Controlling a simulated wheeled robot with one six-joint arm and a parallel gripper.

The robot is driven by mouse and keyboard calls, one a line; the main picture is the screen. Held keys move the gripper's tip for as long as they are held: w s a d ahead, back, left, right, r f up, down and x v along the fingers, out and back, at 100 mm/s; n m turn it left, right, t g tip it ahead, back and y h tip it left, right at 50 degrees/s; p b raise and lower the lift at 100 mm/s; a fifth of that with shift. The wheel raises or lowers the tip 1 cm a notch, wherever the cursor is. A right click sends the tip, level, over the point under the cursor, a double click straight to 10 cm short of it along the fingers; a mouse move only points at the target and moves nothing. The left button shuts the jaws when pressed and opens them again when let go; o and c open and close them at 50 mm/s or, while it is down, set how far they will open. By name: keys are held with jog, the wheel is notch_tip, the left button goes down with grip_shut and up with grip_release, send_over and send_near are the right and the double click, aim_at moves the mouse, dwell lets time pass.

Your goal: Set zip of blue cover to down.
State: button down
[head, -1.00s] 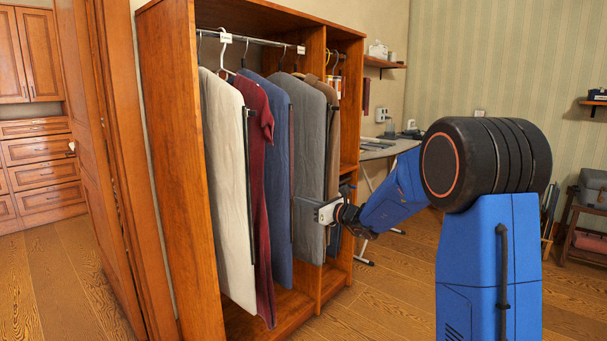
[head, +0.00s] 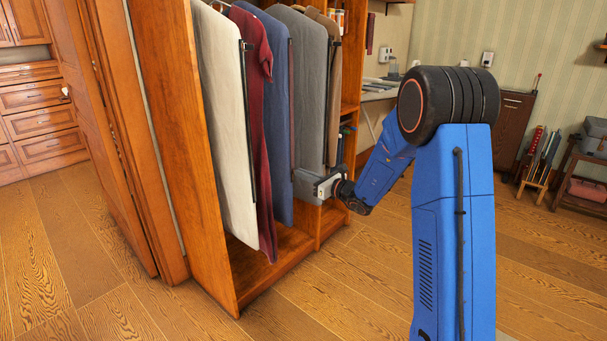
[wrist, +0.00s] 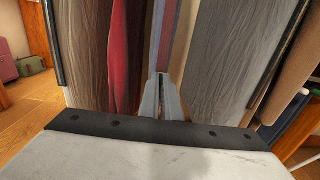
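The blue cover (head: 275,120) hangs in the wardrobe between a dark red garment and a grey cover. Its zip (head: 291,100) is a thin dark line down its right edge; I cannot make out its pull. My gripper (head: 302,183) is at the lower end of that zip line, in front of the covers. In the wrist view, my fingers (wrist: 161,92) are close together and look shut, pointing at a narrow blue-violet strip of the blue cover (wrist: 164,45). Whether the zip pull is between them is hidden.
The white cover (head: 225,120) hangs left of the red garment (head: 256,130), the grey cover (head: 308,100) close on the right. The wooden wardrobe (head: 190,170) encloses them. Its floor (head: 265,280) lies below. Open wooden floor (head: 330,300) is in front.

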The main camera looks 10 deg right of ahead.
jog(key=c, duration=2)
grip_release()
jog(key=v, duration=1.7)
jog(key=shift+s+d, duration=0.15)
